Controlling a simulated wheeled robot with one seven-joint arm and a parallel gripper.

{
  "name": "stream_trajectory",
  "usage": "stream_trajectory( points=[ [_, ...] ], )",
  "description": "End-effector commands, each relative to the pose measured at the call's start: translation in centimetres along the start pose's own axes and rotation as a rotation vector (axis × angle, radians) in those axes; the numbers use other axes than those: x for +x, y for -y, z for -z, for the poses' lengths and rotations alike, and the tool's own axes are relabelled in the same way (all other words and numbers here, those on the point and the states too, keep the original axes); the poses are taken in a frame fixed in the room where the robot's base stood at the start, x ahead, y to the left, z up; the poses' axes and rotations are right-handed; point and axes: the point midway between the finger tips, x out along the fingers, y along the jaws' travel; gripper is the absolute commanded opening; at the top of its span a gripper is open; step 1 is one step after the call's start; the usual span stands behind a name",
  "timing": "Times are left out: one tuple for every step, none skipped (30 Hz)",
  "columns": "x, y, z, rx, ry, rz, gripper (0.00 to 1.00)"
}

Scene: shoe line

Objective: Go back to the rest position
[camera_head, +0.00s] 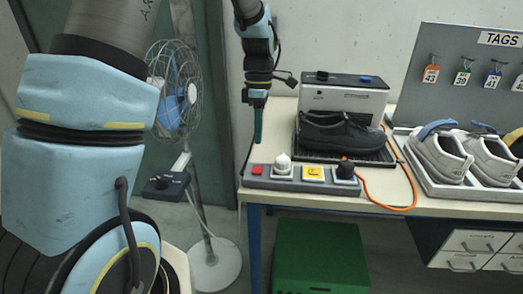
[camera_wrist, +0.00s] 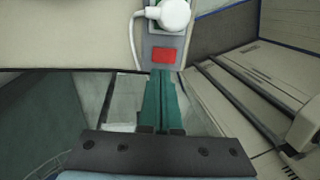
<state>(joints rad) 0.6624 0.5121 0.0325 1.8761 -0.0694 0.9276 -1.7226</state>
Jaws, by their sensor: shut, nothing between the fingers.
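My gripper (camera_head: 258,126) hangs fingers-down above the front left edge of the table, left of the power strip's middle, in the head view. In the wrist view its green fingers (camera_wrist: 162,108) are together with nothing between them. The fingertips appear close to the red button (camera_wrist: 163,55) end of the strip in that view. The power strip (camera_head: 301,184) with a red switch, a white plug and a black plug lies along the table's front edge. My arm fills the left of the head view.
A black shoe (camera_head: 338,131) lies on a dark tray before a grey box (camera_head: 343,95). White shoes (camera_head: 442,156) stand in a tray to the right, below a tag board (camera_head: 466,72). A fan (camera_head: 177,88) stands left of the table (camera_head: 404,203). A green crate (camera_head: 320,256) is underneath.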

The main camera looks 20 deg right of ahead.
Motion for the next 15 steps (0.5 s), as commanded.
stream_trajectory(
  points=[
    [-0.9,-0.2,-0.1,0.001,0.001,-0.006,0.0],
    [-1.6,-0.2,-0.1,0.001,0.001,-0.008,0.0],
    [-2.4,-0.2,-0.1,0.001,0.001,-0.007,0.0],
    [-3.0,-0.2,-0.1,0.0,0.001,-0.006,0.0],
    [-3.5,-0.2,0.0,0.0,0.001,-0.007,0.0],
    [-4.2,-0.1,0.0,0.0,0.001,-0.006,0.0],
    [-4.6,-0.2,0.0,0.0,0.001,-0.007,0.0],
    [-5.0,-0.2,0.0,0.0,0.001,-0.006,0.0],
    [-5.4,-0.2,0.0,0.0,0.001,-0.005,0.0],
    [-5.7,-0.2,0.0,0.0,0.001,-0.005,0.0],
    [-5.9,-0.1,0.0,0.0,0.0,-0.004,0.0],
    [-6.2,-0.1,0.0,0.002,0.001,-0.005,0.0],
    [-6.3,-0.1,0.2,0.006,0.001,-0.006,0.0],
    [-6.3,0.0,0.5,0.013,0.002,-0.008,0.0],
    [-6.3,0.2,1.0,0.033,0.004,-0.012,0.0]
  ],
)
